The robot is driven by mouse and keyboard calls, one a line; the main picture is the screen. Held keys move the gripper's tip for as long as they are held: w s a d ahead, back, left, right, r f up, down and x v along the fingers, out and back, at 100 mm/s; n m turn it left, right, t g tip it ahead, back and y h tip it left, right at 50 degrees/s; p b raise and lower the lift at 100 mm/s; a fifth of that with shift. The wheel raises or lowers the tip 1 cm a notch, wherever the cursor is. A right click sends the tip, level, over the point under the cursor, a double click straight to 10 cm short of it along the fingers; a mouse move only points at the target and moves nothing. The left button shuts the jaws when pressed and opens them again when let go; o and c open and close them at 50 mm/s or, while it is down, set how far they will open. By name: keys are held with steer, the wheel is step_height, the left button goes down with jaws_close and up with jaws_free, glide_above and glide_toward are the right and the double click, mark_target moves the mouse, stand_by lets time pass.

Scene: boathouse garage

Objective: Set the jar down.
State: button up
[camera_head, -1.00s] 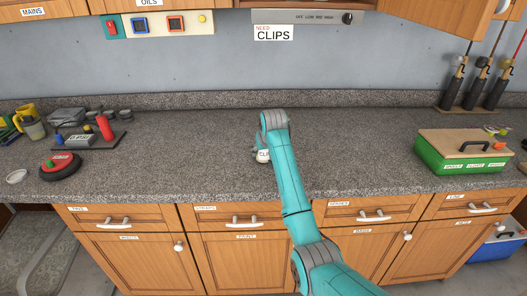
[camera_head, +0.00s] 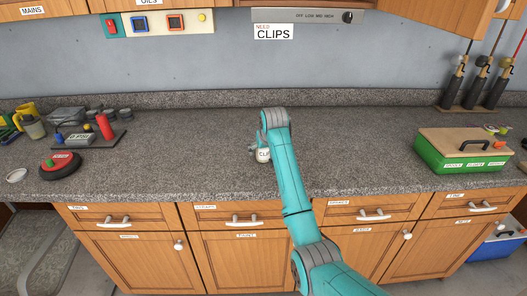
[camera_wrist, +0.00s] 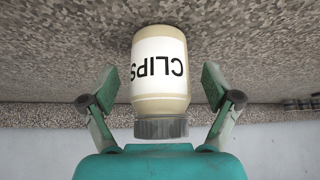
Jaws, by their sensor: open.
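The jar (camera_wrist: 158,102) is cream with a grey lid and a white label reading CLIPS, upside down in the wrist view. Its base rests on the speckled grey counter (camera_wrist: 60,50). My gripper (camera_wrist: 168,85) is open, with one finger on each side of the jar and a visible gap to both. In the head view, the jar (camera_head: 263,156) stands upright on the counter near its middle, partly hidden by my arm. My fingers are mostly hidden there, with a small part showing left of the arm.
A green box with a wooden lid (camera_head: 461,152) stands at the right. At the left are a red round object (camera_head: 60,166) and a dark tray with a red bottle (camera_head: 105,127). Rods stand in a rack (camera_head: 466,106) at the back right. The counter on both sides of the jar is clear.

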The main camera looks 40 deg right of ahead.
steer(key=v, duration=1)
steer(key=shift+s+r, duration=0.2)
steer(key=shift+r, duration=0.15)
jaws_close()
stand_by(0.8)
steer(key=shift+a, duration=0.1)
